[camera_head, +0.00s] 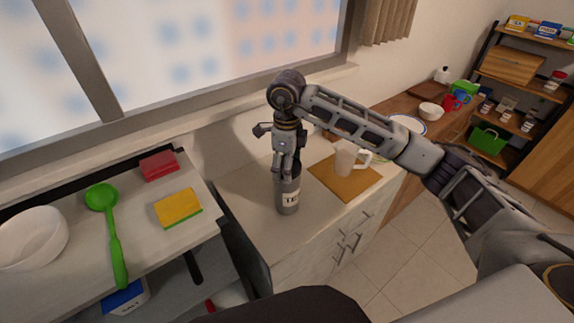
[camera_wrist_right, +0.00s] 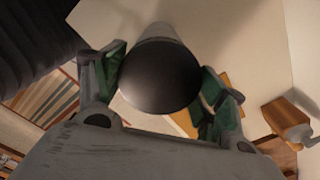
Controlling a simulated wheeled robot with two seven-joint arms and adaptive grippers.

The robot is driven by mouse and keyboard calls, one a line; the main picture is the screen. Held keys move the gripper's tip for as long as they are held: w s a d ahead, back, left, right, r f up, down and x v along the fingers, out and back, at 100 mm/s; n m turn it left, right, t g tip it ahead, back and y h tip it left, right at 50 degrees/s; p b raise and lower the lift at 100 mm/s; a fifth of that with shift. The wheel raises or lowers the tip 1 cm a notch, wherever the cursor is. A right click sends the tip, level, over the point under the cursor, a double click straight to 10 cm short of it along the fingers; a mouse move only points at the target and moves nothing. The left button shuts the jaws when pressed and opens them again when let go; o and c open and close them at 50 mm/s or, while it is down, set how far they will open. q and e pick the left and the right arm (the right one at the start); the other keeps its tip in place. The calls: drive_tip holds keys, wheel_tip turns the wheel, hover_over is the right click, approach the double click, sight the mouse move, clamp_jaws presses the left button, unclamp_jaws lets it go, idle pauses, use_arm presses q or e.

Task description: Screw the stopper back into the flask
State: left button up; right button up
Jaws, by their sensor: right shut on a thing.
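The grey flask (camera_head: 288,193) with a white label stands upright on the white counter. The dark round stopper (camera_wrist_right: 160,68) fills the middle of the right wrist view, with the pale flask body behind it. My right gripper (camera_head: 287,166) points down over the flask top and is shut on the stopper. In the wrist view its green-padded fingers (camera_wrist_right: 160,82) lie on both sides of the stopper. The stopper is mostly hidden by the fingers in the head view, and I cannot tell whether its thread is seated in the flask. My left gripper is not in view.
A white mug (camera_head: 345,160) stands on a yellow-brown board (camera_head: 352,184) right of the flask. Left, a lower shelf unit holds a white bowl (camera_head: 32,238), a green ladle (camera_head: 112,235) and a yellow sponge (camera_head: 178,207). The window wall is close behind.

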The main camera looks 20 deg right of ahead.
drive_tip(key=shift+m, duration=0.5)
drive_tip(key=shift+m, duration=4.2)
drive_tip(key=shift+m, duration=0.3)
drive_tip(key=shift+m+p, duration=0.35)
drive_tip(key=shift+m, duration=0.95)
drive_tip(key=shift+f+m+p, duration=0.1)
drive_tip(key=shift+m+p, duration=0.35)
drive_tip(key=shift+m, duration=2.55)
drive_tip(key=shift+m+p, duration=0.45)
drive_tip(key=shift+m, duration=1.75)
